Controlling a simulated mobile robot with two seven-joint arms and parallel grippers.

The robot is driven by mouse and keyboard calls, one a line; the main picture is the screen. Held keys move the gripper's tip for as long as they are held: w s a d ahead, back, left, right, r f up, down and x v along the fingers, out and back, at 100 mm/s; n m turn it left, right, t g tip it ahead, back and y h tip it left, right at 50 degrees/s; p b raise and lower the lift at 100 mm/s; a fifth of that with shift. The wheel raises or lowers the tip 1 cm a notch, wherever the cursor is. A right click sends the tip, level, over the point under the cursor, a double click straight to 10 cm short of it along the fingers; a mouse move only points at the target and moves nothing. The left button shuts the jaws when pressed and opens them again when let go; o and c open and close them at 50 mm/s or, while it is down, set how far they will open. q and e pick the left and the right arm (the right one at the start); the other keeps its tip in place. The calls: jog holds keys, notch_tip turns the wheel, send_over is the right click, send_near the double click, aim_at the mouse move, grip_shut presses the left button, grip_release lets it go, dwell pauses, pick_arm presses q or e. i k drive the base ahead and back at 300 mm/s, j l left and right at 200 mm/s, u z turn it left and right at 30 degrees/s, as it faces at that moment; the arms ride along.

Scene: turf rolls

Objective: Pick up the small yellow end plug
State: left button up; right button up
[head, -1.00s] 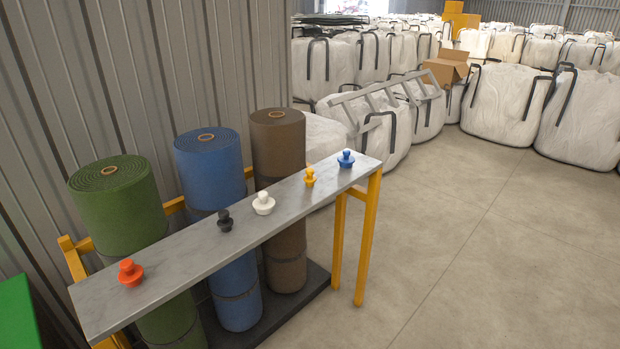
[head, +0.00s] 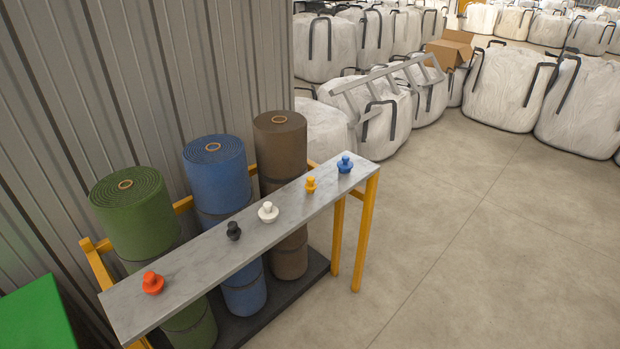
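The small yellow end plug (head: 311,185) stands upright on the grey shelf top (head: 203,262), towards its far right end. It sits between the white plug (head: 268,212) and the blue plug (head: 345,164). A black plug (head: 233,231) and an orange-red plug (head: 152,283) stand further left and nearer on the same shelf. Neither of my grippers shows in the head view.
Green (head: 130,212), blue (head: 218,175) and brown (head: 280,150) turf rolls stand behind the shelf on a dark base. Yellow legs (head: 366,235) support the shelf. A green block (head: 38,318) is at lower left. White bulk bags (head: 505,90) fill the back. The concrete floor at right is clear.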

aim_at(310, 186)
jog(key=i+l+u, duration=0.2)
jog(key=i+l, duration=0.2)
jog(key=i+l+u, duration=0.25)
jog(key=i+l, duration=0.2)
jog(key=i+l+u, duration=0.2)
jog(key=i+l, duration=0.15)
jog(key=l, duration=0.25)
